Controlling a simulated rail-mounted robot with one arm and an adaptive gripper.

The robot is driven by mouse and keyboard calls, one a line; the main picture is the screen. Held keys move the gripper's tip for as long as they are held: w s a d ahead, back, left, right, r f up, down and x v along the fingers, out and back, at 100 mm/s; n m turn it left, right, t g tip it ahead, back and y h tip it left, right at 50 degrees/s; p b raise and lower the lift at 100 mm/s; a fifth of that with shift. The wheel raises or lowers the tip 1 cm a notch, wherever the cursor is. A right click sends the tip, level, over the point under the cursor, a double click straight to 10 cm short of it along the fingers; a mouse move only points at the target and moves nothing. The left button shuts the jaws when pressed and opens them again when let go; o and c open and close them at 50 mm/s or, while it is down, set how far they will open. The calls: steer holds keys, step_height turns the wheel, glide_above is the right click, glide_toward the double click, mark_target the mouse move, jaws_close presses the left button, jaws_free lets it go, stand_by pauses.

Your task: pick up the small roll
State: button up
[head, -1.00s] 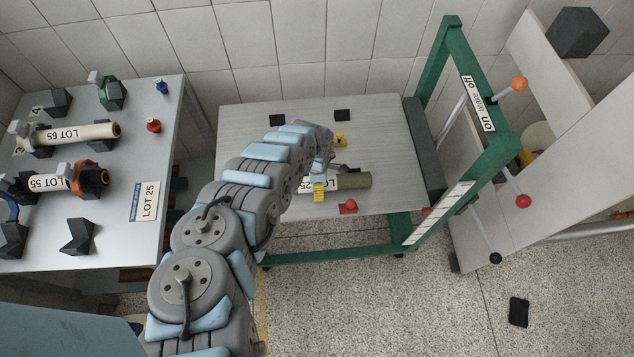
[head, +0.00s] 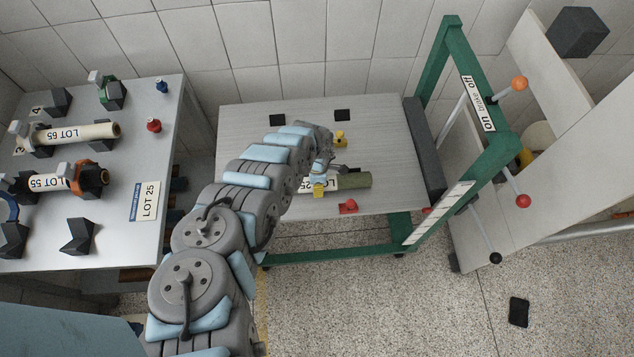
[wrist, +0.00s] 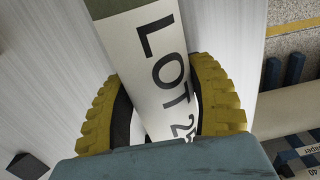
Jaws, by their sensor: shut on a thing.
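The small roll (head: 355,180) is green with a white label band reading "LOT 25". It lies on the light grey table of the green-framed cart, partly hidden by my arm in the head view. In the wrist view the roll's white label (wrist: 152,60) runs between the two yellow ridged fingers of my gripper (wrist: 160,108). The fingers curve around both sides of the roll and are shut on it. My gripper also shows at the roll in the head view (head: 320,186). I cannot tell whether the roll is clear of the table.
The green frame (head: 437,62) stands at the right. A side table (head: 120,215) at left holds other rolls, including LOT 65 (head: 90,132), and dark supports.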

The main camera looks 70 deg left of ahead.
steer(key=shift+r, duration=0.2)
steer(key=shift+r, duration=1.5)
steer(key=shift+s+d+r+p, duration=0.2)
steer(key=shift+s+d+r, duration=0.15)
steer(key=shift+d+r, duration=0.3)
steer(key=shift+s+d+r+p, duration=0.25)
steer(key=shift+d+r, duration=0.2)
steer(key=shift+r, duration=0.35)
steer(key=shift+s+d+r, duration=0.25)
steer(key=shift+s+r, duration=0.15)
steer(key=shift+r, duration=0.1)
steer(key=s+d+r+p, duration=0.5)
steer(key=d+p, duration=0.3)
steer(key=p, duration=0.2)
steer(key=shift+s+d+r+p, duration=0.35)
steer(key=shift+r+p, duration=0.05)
